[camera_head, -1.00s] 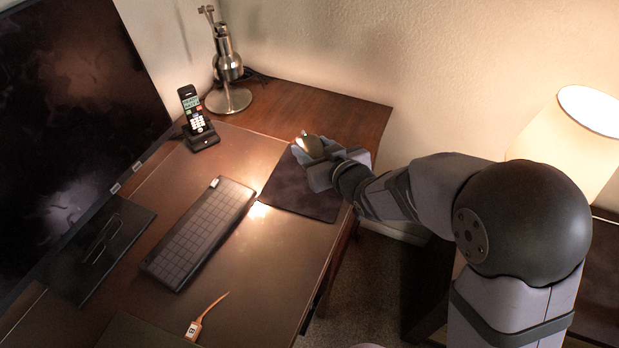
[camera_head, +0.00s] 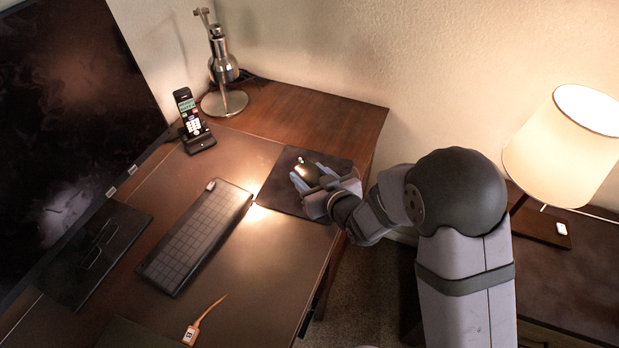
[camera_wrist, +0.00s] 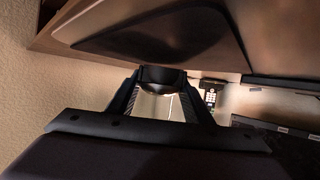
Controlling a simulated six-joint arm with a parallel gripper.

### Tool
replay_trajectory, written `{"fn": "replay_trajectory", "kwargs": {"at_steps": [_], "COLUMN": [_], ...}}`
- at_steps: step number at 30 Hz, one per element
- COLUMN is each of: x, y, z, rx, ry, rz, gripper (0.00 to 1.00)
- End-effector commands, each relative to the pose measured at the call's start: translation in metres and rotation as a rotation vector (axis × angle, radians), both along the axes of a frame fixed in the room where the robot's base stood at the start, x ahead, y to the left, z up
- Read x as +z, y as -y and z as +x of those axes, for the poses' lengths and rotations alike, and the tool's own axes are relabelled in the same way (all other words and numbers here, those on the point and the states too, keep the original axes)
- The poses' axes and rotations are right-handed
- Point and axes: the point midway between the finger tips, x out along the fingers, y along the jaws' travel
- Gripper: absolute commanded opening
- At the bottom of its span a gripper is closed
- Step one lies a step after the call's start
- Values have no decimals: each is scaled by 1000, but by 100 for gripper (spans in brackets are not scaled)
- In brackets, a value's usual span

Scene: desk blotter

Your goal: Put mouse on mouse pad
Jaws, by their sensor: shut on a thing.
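My gripper and arm hide the right part of the pad in the head view.
A keyboard (camera_head: 195,236) lies left of the pad. A cordless phone (camera_head: 191,117), a metal lamp (camera_head: 224,70) and a monitor (camera_head: 75,110) stand further left and back. An orange-tailed tag (camera_head: 194,333) lies at the front. A lit table lamp (camera_head: 565,155) stands at right.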

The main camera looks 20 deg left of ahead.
Motion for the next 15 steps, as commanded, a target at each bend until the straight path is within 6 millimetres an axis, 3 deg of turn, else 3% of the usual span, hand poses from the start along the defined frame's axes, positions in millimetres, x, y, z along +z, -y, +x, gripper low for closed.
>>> {"fn": "replay_trajectory", "kwargs": {"at_steps": [4, 15], "x": [-12, -14], "y": [0, 0], "z": [0, 0], "rx": [-1, 0], "ry": [1, 3], "rz": [1, 2], "gripper": [22, 22]}}
